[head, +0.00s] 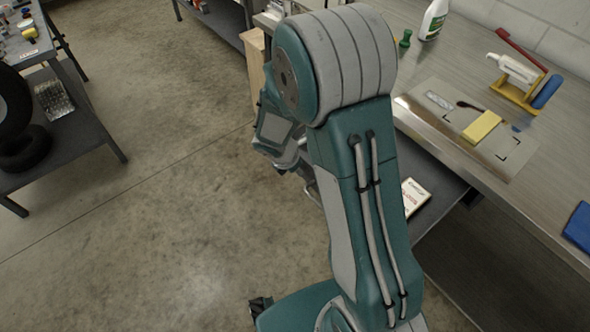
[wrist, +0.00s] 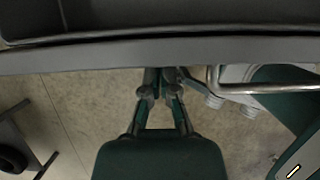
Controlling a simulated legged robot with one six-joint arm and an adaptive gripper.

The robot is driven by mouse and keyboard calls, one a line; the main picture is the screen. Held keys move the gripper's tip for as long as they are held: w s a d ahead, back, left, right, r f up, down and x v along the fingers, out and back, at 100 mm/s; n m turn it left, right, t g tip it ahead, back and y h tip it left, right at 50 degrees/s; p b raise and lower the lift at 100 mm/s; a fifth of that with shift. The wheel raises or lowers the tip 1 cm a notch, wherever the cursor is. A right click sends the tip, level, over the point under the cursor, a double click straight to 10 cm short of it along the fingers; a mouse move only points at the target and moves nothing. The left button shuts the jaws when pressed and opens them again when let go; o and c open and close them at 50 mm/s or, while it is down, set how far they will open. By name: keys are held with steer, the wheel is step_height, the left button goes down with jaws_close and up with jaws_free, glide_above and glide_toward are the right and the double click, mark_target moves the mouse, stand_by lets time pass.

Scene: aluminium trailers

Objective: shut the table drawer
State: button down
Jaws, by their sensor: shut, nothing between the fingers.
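In the wrist view, the drawer's grey front edge (wrist: 110,54) spans the upper part of the picture, with a dark inside behind it, so it stands open. Its metal handle (wrist: 265,88) sticks out on the right. My gripper (wrist: 163,72) is shut and empty, its fingertips close to the drawer front, left of the handle. I cannot tell whether they touch it. In the head view, my arm hides most of the drawer and the fingertips. The table (head: 460,150) is on the right, with a dark grey surface below its edge, partly behind my arm.
A white box or booklet (head: 413,195) lies on the dark surface below the tabletop. The tabletop holds a white bottle (head: 433,20), a yellow block (head: 482,127) and a blue item (head: 579,226). Open concrete floor (head: 160,180) lies left. A shelf with tyres (head: 22,150) stands far left.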

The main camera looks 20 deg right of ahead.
steer(key=w+d, duration=0.3)
steer(key=d, duration=0.6)
steer(key=w+d, duration=0.3)
steer(key=d, duration=0.6)
steer(key=w+d, duration=0.4)
steer(key=d, duration=0.5)
